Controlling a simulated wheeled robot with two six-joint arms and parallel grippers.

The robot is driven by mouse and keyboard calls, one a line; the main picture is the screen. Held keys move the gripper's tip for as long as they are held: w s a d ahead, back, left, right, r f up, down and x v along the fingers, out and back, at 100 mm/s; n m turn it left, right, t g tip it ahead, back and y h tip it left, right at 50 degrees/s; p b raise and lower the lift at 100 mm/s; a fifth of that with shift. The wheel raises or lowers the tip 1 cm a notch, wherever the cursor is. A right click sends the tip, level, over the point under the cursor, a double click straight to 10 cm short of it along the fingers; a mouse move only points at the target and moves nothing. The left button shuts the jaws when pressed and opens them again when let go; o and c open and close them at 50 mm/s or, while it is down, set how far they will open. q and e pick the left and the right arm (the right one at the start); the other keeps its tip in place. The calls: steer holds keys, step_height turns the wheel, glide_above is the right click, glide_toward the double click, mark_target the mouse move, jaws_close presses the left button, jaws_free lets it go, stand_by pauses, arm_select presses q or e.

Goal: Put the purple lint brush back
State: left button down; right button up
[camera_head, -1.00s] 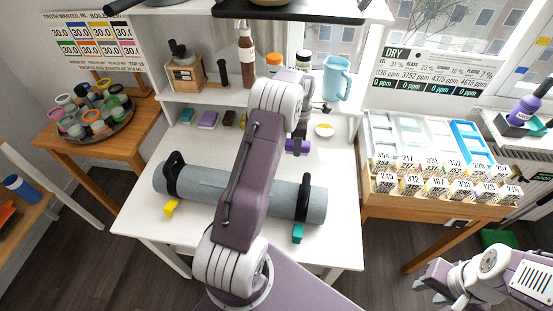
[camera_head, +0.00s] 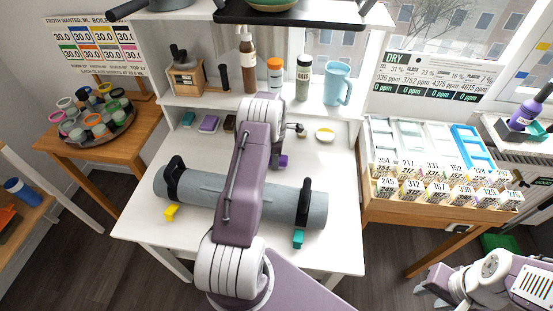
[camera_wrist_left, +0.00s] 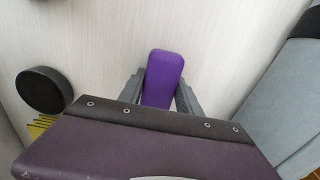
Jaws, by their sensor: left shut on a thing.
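The purple lint brush (camera_wrist_left: 163,78) is between the two grey fingers of my left gripper (camera_wrist_left: 160,100) in the left wrist view. The gripper is shut on it, over a pale surface. In the head view a small part of the purple brush (camera_head: 283,161) shows beside my left arm, over the back of the white table (camera_head: 150,225). My left arm hides most of that gripper there. My right gripper (camera_head: 433,283) is at the lower right, off the table, and its finger opening is unclear.
A grey roll (camera_head: 270,199) with black straps lies across the table. Small purple (camera_head: 209,123) and teal (camera_head: 186,118) blocks lie along the back. A shelf with a blue pitcher (camera_head: 337,84) and bottles stands behind.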

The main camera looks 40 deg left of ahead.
mark_target(307, 190)
arm_select(q)
steer(key=shift+f, duration=0.1)
steer(key=c, duration=0.8)
jaws_free()
steer(key=shift+c, duration=0.2)
steer(key=shift+r, duration=0.3)
step_height(307, 190, up, 12)
steer(key=s+d+m, duration=0.4)
steer(key=d+m, duration=0.2)
steer(key=d, duration=0.1)
steer(key=s+d+r+m, duration=0.1)
steer(key=s+d+m, duration=0.4)
steer(key=d+m, duration=0.1)
steer(key=s+d+r+m+t, duration=0.1)
steer(key=s+d+m, duration=0.3)
steer(key=d+m, duration=0.2)
steer(key=shift+s+d+r, duration=0.1)
steer(key=shift+s+d, duration=0.05)
steer(key=shift+d, duration=0.35)
steer(key=shift+s+d+r, duration=0.1)
steer(key=shift+d, duration=0.35)
steer(key=s+d+f+m, duration=0.1)
steer(key=s+d+m, duration=0.1)
steer(key=s+m, duration=0.3)
steer(key=shift+s+d+f+m, duration=0.15)
steer(key=shift+s+d+m, duration=0.15)
steer(key=shift+s, duration=0.65)
